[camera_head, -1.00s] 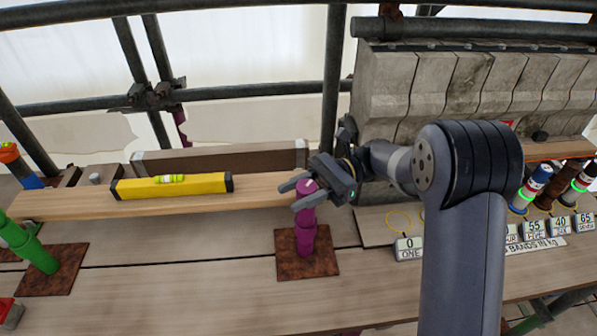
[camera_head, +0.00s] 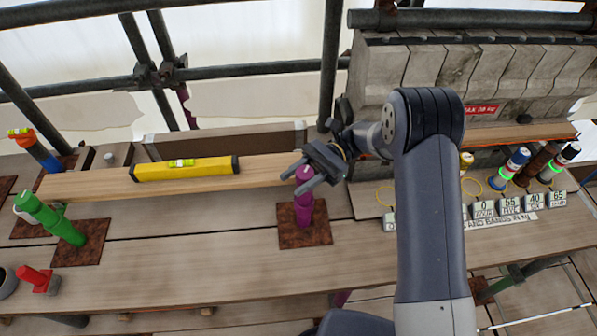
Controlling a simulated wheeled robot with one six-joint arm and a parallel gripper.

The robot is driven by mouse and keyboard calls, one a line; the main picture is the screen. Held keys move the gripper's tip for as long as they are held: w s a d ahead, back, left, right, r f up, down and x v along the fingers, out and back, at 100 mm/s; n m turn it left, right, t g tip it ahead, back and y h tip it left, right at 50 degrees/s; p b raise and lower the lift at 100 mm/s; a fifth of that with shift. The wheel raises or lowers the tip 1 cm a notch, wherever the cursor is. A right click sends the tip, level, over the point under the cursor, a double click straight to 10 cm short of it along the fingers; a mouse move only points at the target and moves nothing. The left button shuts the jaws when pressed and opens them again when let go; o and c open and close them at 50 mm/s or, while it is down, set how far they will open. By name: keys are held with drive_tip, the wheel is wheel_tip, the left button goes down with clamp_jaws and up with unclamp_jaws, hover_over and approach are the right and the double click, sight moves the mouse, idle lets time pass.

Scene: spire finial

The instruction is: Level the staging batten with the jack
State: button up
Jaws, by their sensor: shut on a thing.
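The staging batten (camera_head: 262,174) is a long pale plank running left to right above the deck. A yellow spirit level (camera_head: 210,167) lies on its middle, with a yellow-green vial on top; the bubble is too small to read. A purple jack (camera_head: 304,211) stands upright on a rusty plate at the batten's right end. My gripper (camera_head: 306,180) is at the top of this jack, shut on it, with its fingers around the head. The contact between jack and batten is hidden by my gripper. A green jack (camera_head: 55,222) leans on another rusty plate at the left.
An orange-and-blue post (camera_head: 41,154) stands at far left, and a red piece (camera_head: 35,279) at the front left. Stone blocks (camera_head: 500,85) rise behind right. Number tags (camera_head: 510,206) and banded cylinders (camera_head: 513,166) line the right. The front planks are mostly clear.

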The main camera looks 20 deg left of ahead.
idle(0.5)
drive_tip(key=o, duration=1)
